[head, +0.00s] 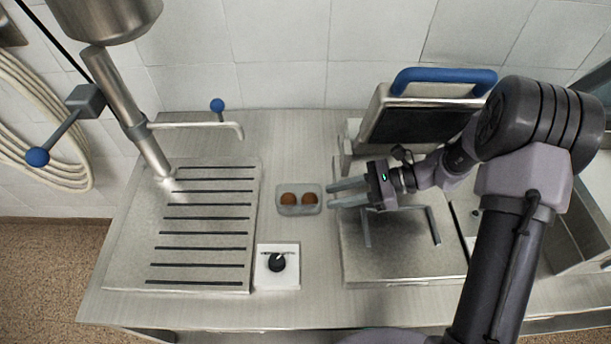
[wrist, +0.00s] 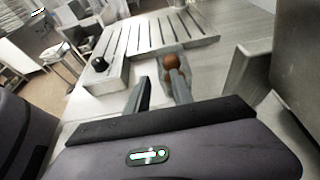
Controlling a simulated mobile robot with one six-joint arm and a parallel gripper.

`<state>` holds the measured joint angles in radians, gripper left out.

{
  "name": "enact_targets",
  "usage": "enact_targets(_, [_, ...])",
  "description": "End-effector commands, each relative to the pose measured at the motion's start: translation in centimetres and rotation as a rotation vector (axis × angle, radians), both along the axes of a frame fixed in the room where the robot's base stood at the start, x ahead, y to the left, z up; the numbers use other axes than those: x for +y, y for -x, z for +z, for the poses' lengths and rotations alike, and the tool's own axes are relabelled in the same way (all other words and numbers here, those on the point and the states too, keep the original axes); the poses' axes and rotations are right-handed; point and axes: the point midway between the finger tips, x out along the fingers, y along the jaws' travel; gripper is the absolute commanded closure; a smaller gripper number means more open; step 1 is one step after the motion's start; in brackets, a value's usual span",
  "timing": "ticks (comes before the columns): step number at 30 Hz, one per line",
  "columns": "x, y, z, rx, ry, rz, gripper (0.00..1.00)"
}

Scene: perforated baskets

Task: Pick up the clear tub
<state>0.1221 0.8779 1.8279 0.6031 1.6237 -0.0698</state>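The clear tub (head: 300,209) is a small see-through container on the steel counter with two brown round items (head: 289,198) inside. My gripper (head: 330,194) is just to its right in the head view, with its two fingers apart and pointing left at the tub. Nothing shows between the fingers. In the wrist view my gripper (wrist: 160,85) is also open. The tub (wrist: 186,69) is just past the right-hand finger there, partly hidden by it, with one brown item (wrist: 170,61) showing. I cannot tell whether a finger touches the tub.
A slatted drainboard (head: 203,277) lies left of the tub. A white box with a black knob (head: 278,261) sits in front. A press with a blue handle (head: 443,76) and its flat steel plate (head: 400,265) are at the right. The counter behind the tub is clear.

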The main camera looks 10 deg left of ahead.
Motion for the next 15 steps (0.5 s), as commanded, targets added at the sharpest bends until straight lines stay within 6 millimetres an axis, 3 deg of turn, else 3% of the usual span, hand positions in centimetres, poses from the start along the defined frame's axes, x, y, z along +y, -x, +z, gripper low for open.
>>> enact_targets(10, [5.4,1.1,-2.6,0.003,0.0,0.003,0.72])
enact_targets(15, [6.8,1.5,-2.8,0.002,0.0,0.001,0.72])
